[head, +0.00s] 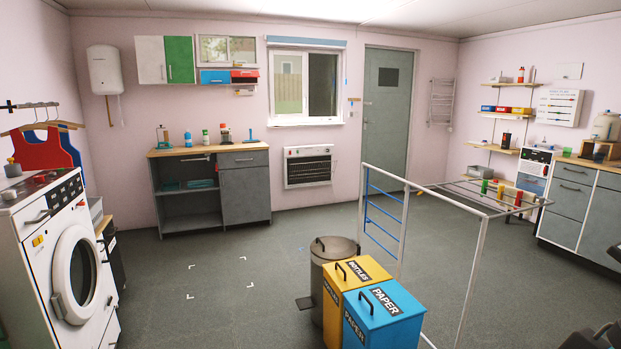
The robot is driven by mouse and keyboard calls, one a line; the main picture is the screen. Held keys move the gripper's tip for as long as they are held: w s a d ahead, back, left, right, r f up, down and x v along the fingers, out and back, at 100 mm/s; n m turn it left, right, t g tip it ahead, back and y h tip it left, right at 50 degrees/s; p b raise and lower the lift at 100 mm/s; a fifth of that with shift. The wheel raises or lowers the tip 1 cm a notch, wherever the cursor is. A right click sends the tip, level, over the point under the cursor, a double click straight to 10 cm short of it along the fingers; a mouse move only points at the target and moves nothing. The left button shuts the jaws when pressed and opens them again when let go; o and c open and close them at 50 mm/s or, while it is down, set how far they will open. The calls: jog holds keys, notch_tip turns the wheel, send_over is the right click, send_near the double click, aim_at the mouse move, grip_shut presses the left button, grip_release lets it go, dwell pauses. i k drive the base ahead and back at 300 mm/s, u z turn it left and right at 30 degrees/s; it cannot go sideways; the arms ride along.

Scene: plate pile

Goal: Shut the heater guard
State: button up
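The heater (308,151) is a white unit low on the back wall, between the grey cabinet and the grey door. Its guard (308,169) shows as a dark grille of horizontal bars across the heater's front. The view is too small to tell whether the guard stands fully flush or a little open. No latch or handle on it can be made out. My gripper cannot be made out in the head view.
A grey bin (333,252), a yellow bin (350,281) and a blue bin (384,317) stand in the centre foreground. A drying rack (472,275) stands to their right. A washing machine (62,265) is at left. Open floor (240,245) lies before the heater.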

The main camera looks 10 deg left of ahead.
aim_at(313, 175)
jog(key=u, duration=1.05)
jog(key=i, duration=7.75)
jog(key=z, duration=2.55)
jog(key=i, duration=0.65)
